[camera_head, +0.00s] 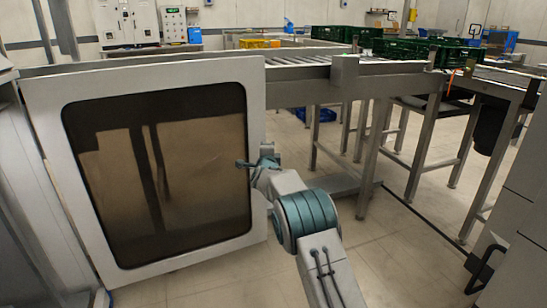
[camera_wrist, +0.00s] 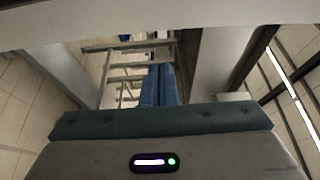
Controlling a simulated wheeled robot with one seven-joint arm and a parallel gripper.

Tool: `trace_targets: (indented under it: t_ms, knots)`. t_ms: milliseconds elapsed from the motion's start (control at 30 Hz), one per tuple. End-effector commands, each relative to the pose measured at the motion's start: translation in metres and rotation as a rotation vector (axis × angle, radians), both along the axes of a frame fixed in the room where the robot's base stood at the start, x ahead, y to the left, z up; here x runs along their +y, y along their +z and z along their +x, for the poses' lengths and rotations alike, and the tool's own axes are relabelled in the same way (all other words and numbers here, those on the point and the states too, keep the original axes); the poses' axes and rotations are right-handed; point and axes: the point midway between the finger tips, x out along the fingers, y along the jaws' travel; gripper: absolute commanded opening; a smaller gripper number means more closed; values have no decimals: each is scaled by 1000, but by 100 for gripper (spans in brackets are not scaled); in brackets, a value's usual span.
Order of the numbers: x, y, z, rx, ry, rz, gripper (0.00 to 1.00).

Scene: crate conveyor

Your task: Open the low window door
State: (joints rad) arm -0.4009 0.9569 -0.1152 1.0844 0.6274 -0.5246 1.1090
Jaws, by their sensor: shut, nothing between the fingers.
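The low window door (camera_head: 254,140) fills the left of the head view. It has a light grey frame around a dark, brownish see-through pane. Its lower edge is just above the floor, and I cannot tell for sure how far it stands open. My gripper (camera_head: 240,163) is at the door's right side, its fingertips overlapping the right frame strip and pane edge; whether they touch is unclear. The fingers are shut and empty. In the wrist view the blue fingers (camera_wrist: 162,80) lie together, below a pale bar across the top. No handle is clearly visible.
A roller conveyor (camera_head: 300,60) on metal legs runs behind and right of the door. Green crates (camera_head: 412,50) stand on it farther back. A grey cabinet with a black handle (camera_head: 487,264) is at the right edge.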

Motion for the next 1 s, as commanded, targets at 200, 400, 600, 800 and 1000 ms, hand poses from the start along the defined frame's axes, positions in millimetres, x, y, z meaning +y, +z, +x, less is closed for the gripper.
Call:
trace_targets:
  t_ms: [200,400,600,800,1000]
  knots:
    - [-8,-5,-11,-1,0,2,0]
    - [-21,-5,-26,-1,-2,1,0]
    - [-28,1,-50,1,5,0,0]
    - [-39,2,-75,1,7,0,0]
    - [-53,1,-97,0,5,0,0]
